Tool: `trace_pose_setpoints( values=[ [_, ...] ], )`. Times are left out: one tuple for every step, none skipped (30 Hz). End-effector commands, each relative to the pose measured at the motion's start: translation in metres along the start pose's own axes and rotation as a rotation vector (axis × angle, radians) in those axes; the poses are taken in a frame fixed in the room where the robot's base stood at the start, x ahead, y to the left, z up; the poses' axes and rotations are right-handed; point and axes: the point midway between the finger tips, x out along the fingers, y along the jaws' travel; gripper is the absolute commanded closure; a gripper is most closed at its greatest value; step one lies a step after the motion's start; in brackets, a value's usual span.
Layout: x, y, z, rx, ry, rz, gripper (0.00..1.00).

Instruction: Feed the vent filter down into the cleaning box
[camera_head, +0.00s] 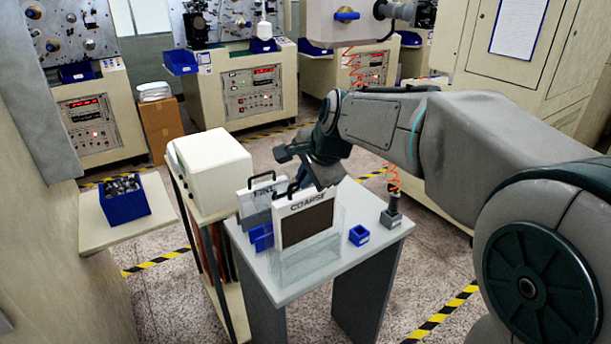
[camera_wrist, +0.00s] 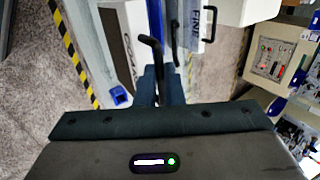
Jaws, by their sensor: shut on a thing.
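The vent filter marked COARSE (camera_head: 306,222) is a white-framed panel with a brown face and a black handle. It is upright, and its lower part overlaps the clear cleaning box (camera_head: 305,268) on the grey table. I cannot tell exactly how deep it sits. My gripper (camera_head: 318,184) is above it, shut on its handle. In the wrist view, my gripper (camera_wrist: 160,86) is closed around the black handle (camera_wrist: 151,45), with the filter's white lettered frame (camera_wrist: 127,50) beyond. A second filter marked FINE (camera_head: 258,203) stands behind and left; it also shows in the wrist view (camera_wrist: 193,22).
Small blue bins (camera_head: 261,238) and (camera_head: 359,235) sit on the grey table (camera_head: 374,250). A grey post with an orange coiled cord (camera_head: 391,213) stands at its right edge. A cream box (camera_head: 210,163) stands left. A blue bin of parts (camera_head: 124,199) is on a side shelf.

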Motion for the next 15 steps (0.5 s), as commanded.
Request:
trace_pose_setpoints(
  values=[
    [0.0019, 0.0012, 0.0000, 0.000, 0.000, 0.000, 1.00],
    [0.0025, 0.0016, 0.0000, 0.000, 0.000, 0.000, 1.00],
    [0.0034, 0.0022, 0.0000, 0.000, 0.000, 0.000, 1.00],
    [0.0040, 0.0026, 0.0000, 0.000, 0.000, 0.000, 1.00],
    [0.0046, 0.0030, 0.0000, 0.000, 0.000, 0.000, 1.00],
    [0.0054, 0.0036, 0.0000, 0.000, 0.000, 0.000, 1.00],
    [0.0061, 0.0040, 0.0000, 0.000, 0.000, 0.000, 1.00],
    [0.0067, 0.0044, 0.0000, 0.000, 0.000, 0.000, 1.00],
    [0.0075, 0.0049, 0.0000, 0.000, 0.000, 0.000, 1.00],
    [0.0081, 0.0054, 0.0000, 0.000, 0.000, 0.000, 1.00],
    [0.0088, 0.0058, 0.0000, 0.000, 0.000, 0.000, 1.00],
    [0.0096, 0.0063, 0.0000, 0.000, 0.000, 0.000, 1.00],
    [0.0102, 0.0068, 0.0000, 0.000, 0.000, 0.000, 1.00],
    [0.0109, 0.0072, 0.0000, 0.000, 0.000, 0.000, 1.00],
    [0.0117, 0.0077, 0.0000, 0.000, 0.000, -0.001, 1.00]
  ],
)
